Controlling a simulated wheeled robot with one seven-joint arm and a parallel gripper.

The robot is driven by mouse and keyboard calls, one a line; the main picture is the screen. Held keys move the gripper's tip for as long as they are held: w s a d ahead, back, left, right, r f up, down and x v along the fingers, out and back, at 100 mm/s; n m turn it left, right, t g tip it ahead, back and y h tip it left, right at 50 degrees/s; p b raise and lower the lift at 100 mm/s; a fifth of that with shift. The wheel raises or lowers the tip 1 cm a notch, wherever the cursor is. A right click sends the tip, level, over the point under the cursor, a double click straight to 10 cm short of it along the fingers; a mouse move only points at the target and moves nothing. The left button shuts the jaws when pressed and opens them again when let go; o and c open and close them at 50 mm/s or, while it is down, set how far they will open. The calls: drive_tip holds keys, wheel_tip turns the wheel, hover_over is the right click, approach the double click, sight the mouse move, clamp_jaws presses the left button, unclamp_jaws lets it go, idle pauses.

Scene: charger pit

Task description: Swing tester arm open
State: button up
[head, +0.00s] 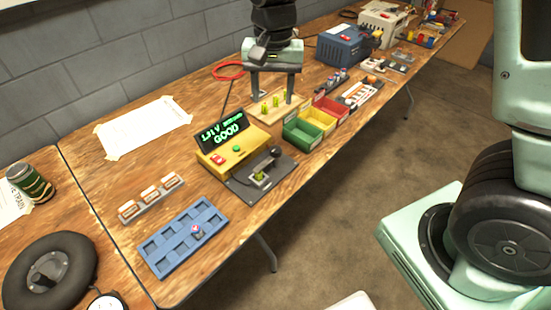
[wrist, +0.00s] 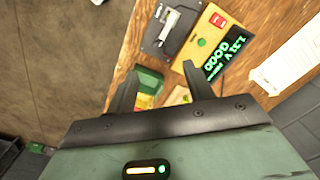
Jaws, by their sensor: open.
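The yellow tester (head: 235,155) stands on the wooden table, its screen lit green with "GOOD" and a voltage reading. In front of it is a dark grey plate (head: 240,190) with a small cradle (head: 260,178) and the tester arm, which ends in a black knob (head: 276,152). Whether the arm is closed on a cell is too small to tell. The wrist view also shows the tester (wrist: 200,42) and the plate with a pale lever part (wrist: 172,25). My gripper (head: 273,98) is open and empty, behind the tester, above a wooden peg block (head: 285,110).
Green (head: 303,131) and red (head: 330,109) bins stand right of the tester. A blue tray (head: 160,254) holding one small cell (head: 196,232) lies at front left, near a rack (head: 150,197). A blue machine (head: 343,45) stands farther back. Paper lies on clear table at left.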

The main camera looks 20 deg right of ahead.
sight(276, 149)
drive_tip(key=shift+m, duration=0.6)
drive_tip(key=f, duration=0.6)
drive_tip(key=w+d+f, duration=0.1)
drive_tip(key=f, duration=1.1)
drive_tip(key=shift+w+d+f, duration=0.25)
drive_tip(key=shift+w+d, duration=0.05)
drive_tip(key=shift+w, duration=0.05)
clamp_jaws()
